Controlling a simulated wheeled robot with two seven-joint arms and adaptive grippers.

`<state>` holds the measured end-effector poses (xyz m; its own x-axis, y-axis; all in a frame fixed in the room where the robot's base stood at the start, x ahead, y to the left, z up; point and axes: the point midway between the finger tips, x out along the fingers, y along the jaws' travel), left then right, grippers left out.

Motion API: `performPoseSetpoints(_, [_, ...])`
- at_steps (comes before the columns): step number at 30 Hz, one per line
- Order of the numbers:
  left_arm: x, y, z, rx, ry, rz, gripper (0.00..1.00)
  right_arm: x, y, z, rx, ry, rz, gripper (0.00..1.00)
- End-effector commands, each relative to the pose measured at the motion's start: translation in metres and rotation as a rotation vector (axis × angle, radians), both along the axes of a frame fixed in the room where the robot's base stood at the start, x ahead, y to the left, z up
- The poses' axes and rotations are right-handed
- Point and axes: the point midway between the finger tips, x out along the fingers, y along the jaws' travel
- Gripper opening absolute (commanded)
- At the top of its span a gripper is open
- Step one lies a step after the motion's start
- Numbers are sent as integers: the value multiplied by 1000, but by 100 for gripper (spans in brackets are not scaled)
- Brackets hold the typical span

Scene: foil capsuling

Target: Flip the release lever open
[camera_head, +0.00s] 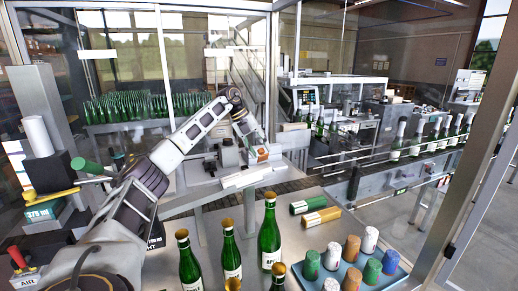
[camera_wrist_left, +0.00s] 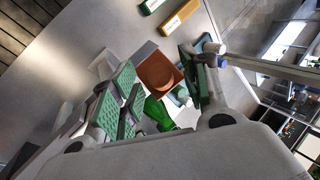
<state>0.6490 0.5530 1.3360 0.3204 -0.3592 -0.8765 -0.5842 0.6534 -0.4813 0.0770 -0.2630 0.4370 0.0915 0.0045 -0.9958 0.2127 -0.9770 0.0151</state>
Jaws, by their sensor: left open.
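My left gripper (camera_head: 258,152) is over a grey bench fixture (camera_head: 230,155) at the middle of the head view. In the left wrist view its green-padded fingers (camera_wrist_left: 165,88) are spread apart. An orange-brown block (camera_wrist_left: 158,73) and a green glassy piece (camera_wrist_left: 157,112) show between and beyond them; I cannot tell whether either touches a finger. No part of the fixture can be made out for certain as the release lever. A yellow handle (camera_head: 50,197) sticks out of the stand at the far left, well away from this gripper. My right gripper is not in view.
Green bottles with gold tops (camera_head: 229,250) stand on the front bench. A blue tray (camera_head: 335,284) holds several coloured capsules. A green carton (camera_head: 307,204) and a yellow carton (camera_head: 321,217) lie behind it. A metal frame post (camera_head: 478,180) rises at right.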

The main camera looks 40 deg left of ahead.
Motion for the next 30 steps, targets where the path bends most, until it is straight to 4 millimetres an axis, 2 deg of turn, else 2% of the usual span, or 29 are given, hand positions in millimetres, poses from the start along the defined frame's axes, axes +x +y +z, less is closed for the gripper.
performPoseSetpoints(7, [0,0,-1,0,0,0,45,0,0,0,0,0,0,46])
performPoseSetpoints(17, [0,0,0,-1,-1,0,5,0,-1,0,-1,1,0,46])
performPoseSetpoints(30, [3,3,0,-44,21,-6,5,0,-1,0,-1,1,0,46])
